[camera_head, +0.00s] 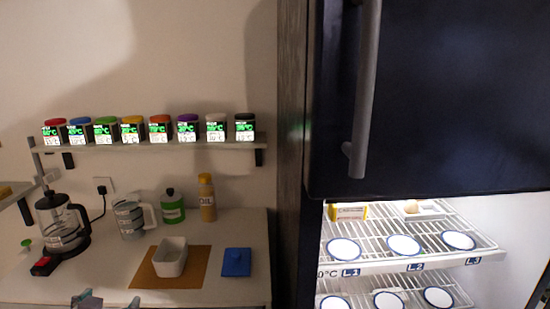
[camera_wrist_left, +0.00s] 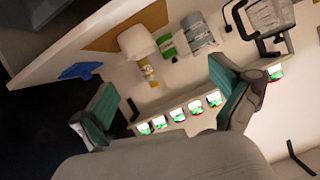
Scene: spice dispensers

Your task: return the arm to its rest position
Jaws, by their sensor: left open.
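My left gripper (camera_head: 109,302) shows at the bottom edge of the head view, only its fingertips in frame, in front of the counter (camera_head: 105,280). In the left wrist view the gripper (camera_wrist_left: 165,82) is open, with its two green-padded fingers wide apart and nothing between them touching. My right gripper is in neither view.
Several spice dispensers (camera_head: 131,130) line a shelf above. A fridge (camera_head: 425,100) stands at the right.

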